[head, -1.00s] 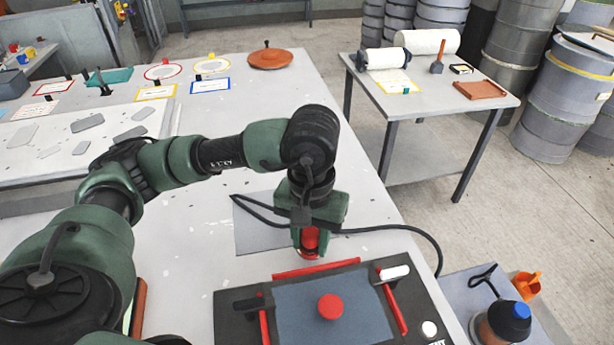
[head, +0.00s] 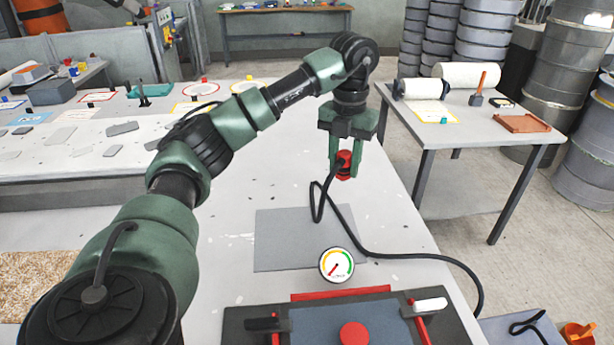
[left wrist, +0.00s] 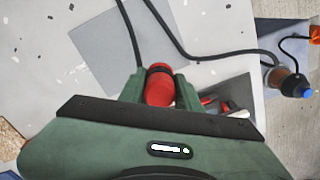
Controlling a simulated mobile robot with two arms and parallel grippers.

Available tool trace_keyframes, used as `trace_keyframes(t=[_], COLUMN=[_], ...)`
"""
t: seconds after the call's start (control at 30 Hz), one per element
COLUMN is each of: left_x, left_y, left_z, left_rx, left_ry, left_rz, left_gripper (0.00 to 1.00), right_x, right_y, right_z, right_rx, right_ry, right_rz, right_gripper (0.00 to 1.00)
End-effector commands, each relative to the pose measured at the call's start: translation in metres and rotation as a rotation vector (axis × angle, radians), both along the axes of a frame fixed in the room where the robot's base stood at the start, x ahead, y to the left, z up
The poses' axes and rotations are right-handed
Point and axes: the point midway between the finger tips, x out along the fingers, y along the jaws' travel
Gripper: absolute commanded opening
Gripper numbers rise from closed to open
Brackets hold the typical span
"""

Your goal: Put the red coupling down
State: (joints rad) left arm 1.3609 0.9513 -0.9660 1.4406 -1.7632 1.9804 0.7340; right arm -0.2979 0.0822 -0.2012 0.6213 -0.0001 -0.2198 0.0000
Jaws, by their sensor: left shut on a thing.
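The red coupling (head: 344,160) is held between the fingers of my left gripper (head: 345,168), above the white table. A black hose runs from the coupling down to the table and off to the right. In the left wrist view the red coupling (left wrist: 159,86) sits between the two green fingers, with its black collar at the far end. The gripper is shut on it. A grey mat (head: 290,240) lies flat on the table below and to the left of the coupling. My right gripper is not seen.
A round gauge (head: 336,265) stands by the mat's front edge. A dark case with a blue-grey panel and red knob (head: 354,333) is at the front. Flat grey pieces (head: 123,128) lie at left. A side table (head: 475,125) stands at right, past a floor gap.

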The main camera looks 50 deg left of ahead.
Motion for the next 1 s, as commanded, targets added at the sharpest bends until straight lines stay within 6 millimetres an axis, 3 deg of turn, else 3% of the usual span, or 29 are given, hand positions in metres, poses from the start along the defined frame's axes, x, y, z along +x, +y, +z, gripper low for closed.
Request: trace_keyframes(t=[0.1,0.2,0.37,0.47,0.73,1.0], left_x=[0.004,0.006,0.007,0.006,0.005,0.005], left_y=[0.018,0.028,0.035,0.035,0.034,0.035], left_z=[0.002,0.005,0.001,-0.017,-0.091,-0.140], left_rx=[-0.001,0.000,0.001,0.001,-0.001,0.002], left_ry=[-0.001,0.000,0.001,0.006,0.008,0.004], left_rz=[0.280,0.443,0.565,0.577,0.574,0.575], left_gripper=[0.00,0.00,0.00,0.00,0.00,0.00], right_x=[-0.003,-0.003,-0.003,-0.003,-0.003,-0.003], right_y=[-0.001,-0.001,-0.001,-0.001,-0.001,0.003], right_z=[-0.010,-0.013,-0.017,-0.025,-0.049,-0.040], right_rx=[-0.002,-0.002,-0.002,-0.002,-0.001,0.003], right_ry=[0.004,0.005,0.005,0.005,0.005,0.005], right_rz=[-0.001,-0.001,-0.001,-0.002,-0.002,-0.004], right_gripper=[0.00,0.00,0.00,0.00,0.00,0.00])
